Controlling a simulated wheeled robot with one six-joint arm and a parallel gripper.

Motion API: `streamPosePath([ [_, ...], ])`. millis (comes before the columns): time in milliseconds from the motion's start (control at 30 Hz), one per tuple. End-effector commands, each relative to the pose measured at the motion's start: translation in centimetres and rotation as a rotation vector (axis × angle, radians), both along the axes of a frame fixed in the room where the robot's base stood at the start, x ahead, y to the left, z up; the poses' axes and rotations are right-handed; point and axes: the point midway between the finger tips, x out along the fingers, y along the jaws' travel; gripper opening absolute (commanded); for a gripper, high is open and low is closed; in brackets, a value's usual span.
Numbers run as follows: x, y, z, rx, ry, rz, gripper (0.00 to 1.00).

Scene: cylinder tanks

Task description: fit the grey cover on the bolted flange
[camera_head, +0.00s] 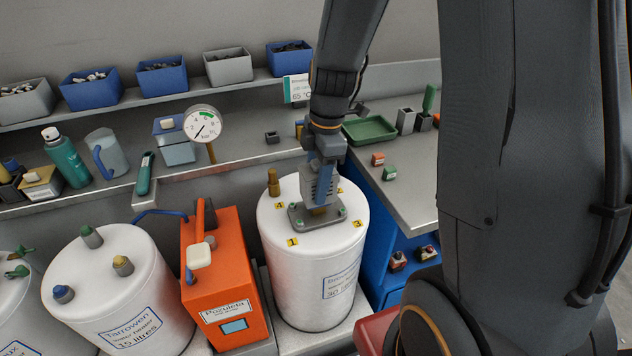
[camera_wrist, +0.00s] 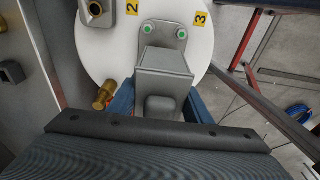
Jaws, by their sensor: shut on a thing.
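The white tank (camera_head: 318,275) stands upright at the middle of the head view. A grey flange plate (camera_head: 300,223) with green-topped bolts lies on its top; two bolts on the flange (camera_wrist: 165,32) show in the wrist view. My gripper (camera_head: 324,170) is shut on the grey cover (camera_head: 317,188), a ribbed block held upright over the plate's middle. In the wrist view my blue fingers (camera_wrist: 158,103) grip both sides of the cover (camera_wrist: 163,60). I cannot tell whether the cover touches the plate.
A brass fitting (camera_head: 273,183) stands on the tank's rim, left of the cover. An orange machine (camera_head: 222,275) and another white tank (camera_head: 120,290) stand left. The bench behind carries a gauge (camera_head: 204,125) and a green tray (camera_head: 370,130). A brass socket (camera_wrist: 97,11) shows upper left in the wrist view.

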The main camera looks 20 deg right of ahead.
Motion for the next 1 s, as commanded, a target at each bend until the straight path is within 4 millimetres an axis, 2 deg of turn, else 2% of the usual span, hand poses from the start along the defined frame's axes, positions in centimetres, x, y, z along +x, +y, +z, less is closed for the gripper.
streamPosePath([
  [1000, 0.2, 0.0, -2.3, 0.000, -0.004, -0.001, 0.00],
])
